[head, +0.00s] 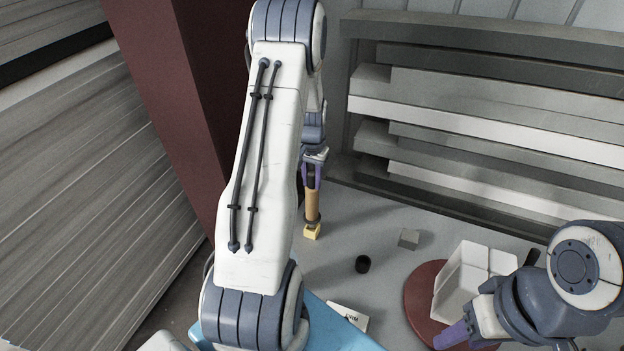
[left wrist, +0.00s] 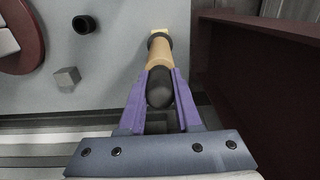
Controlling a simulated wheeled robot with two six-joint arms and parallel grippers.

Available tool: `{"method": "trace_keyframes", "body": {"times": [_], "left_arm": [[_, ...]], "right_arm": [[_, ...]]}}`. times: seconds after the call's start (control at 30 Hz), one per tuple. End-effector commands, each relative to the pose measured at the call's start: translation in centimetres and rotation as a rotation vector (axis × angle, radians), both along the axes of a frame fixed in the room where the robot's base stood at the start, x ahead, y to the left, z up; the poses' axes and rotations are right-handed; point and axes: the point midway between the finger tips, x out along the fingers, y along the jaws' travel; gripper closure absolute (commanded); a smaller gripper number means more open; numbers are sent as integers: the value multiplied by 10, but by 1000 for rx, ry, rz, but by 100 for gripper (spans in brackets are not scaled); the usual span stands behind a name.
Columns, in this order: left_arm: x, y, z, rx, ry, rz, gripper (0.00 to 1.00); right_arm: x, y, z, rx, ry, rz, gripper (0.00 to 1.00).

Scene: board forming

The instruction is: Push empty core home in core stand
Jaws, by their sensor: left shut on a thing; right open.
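The empty core (head: 312,207) is a tan tube with dark ends, standing roughly upright. It also shows in the left wrist view (left wrist: 159,48), its dark rounded near end between my fingers. My left gripper (head: 313,172) is shut on its upper part; its purple fingers (left wrist: 159,84) lie on either side. A small yellow block (head: 311,232), apparently the core stand, is directly under the core's dark lower end; its edge shows in the left wrist view (left wrist: 158,33). How deep the core sits in it is hidden. My right gripper (head: 452,337) is open beside the red disc, partly out of frame.
A black ring (head: 363,264) and a grey cube (head: 409,238) lie on the grey table right of the stand. A red round disc (head: 421,293) carries white blocks (head: 462,279). A labelled white card (head: 347,317) lies in front. Stacked boards (head: 480,115) line the back.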

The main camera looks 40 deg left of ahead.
Motion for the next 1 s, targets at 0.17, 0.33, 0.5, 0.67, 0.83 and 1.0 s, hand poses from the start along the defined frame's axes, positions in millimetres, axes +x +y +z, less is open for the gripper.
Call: {"method": "trace_keyframes", "body": {"times": [0.17,0.33,0.5,0.67,0.83,1.0], "left_arm": [[0,0,-5,0,-1,0,100],[0,0,-10,0,-1,0,100],[0,0,-14,0,-1,0,100],[0,0,-18,0,-1,0,100],[0,0,-22,0,-1,0,100],[0,0,-27,0,0,0,100]], "right_arm": [[0,0,-4,0,0,0,50],[0,0,-7,0,0,0,50],[0,0,-10,0,0,0,50],[0,0,-13,0,0,0,50],[0,0,-16,0,0,0,50],[0,0,-19,0,0,0,50]]}}
